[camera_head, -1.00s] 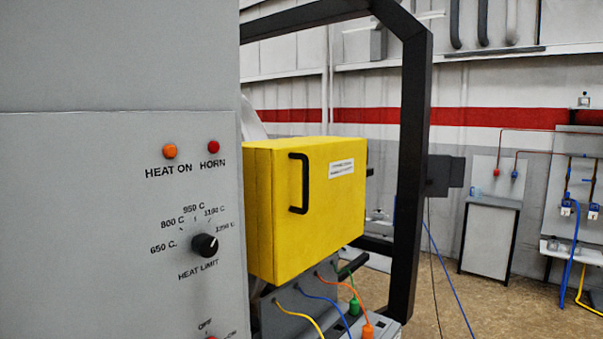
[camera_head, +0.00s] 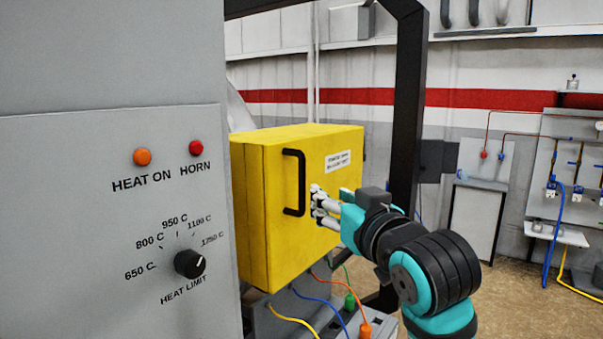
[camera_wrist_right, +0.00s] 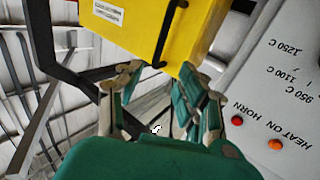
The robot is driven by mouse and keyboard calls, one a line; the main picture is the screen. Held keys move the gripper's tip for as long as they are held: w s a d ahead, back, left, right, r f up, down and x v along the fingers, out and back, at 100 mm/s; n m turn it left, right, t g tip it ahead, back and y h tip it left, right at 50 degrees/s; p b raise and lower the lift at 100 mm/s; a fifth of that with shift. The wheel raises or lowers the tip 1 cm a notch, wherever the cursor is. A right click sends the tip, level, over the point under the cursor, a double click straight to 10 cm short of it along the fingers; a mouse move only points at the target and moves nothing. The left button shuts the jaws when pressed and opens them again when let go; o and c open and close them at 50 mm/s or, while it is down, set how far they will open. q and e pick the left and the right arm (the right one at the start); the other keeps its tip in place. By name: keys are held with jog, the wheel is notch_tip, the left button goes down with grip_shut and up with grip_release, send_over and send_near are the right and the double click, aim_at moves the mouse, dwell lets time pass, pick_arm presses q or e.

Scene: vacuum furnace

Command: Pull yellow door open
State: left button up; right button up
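The yellow door (camera_head: 330,180) is the front of a yellow box and looks shut. Its black handle (camera_head: 294,182) is a vertical bar near the left edge of the front. My right gripper (camera_head: 318,205) is in front of the door, just right of the handle's lower part, and apart from the handle as far as I can tell. In the right wrist view the right gripper (camera_wrist_right: 165,95) has its fingers spread and empty, and the handle (camera_wrist_right: 166,32) shows beyond the fingertips. My left gripper is not in view.
A grey panel (camera_head: 100,220) with a heat limit knob (camera_head: 189,264) stands close on the left. A black frame post (camera_head: 407,120) rises behind my right arm. Coloured cables (camera_head: 322,302) run below the box. Open floor shows at the right.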

aim_at(304, 179)
jog(key=p+x, duration=0.5)
jog(key=x, duration=0.8)
jog(key=shift+w+a, duration=0.1)
jog(key=shift+w, duration=0.15)
jog(key=shift+w+a+f, duration=0.1)
jog(key=shift+w+a, duration=0.15)
jog(key=shift+w, duration=0.35)
grip_shut()
jog(key=shift+f, duration=0.1)
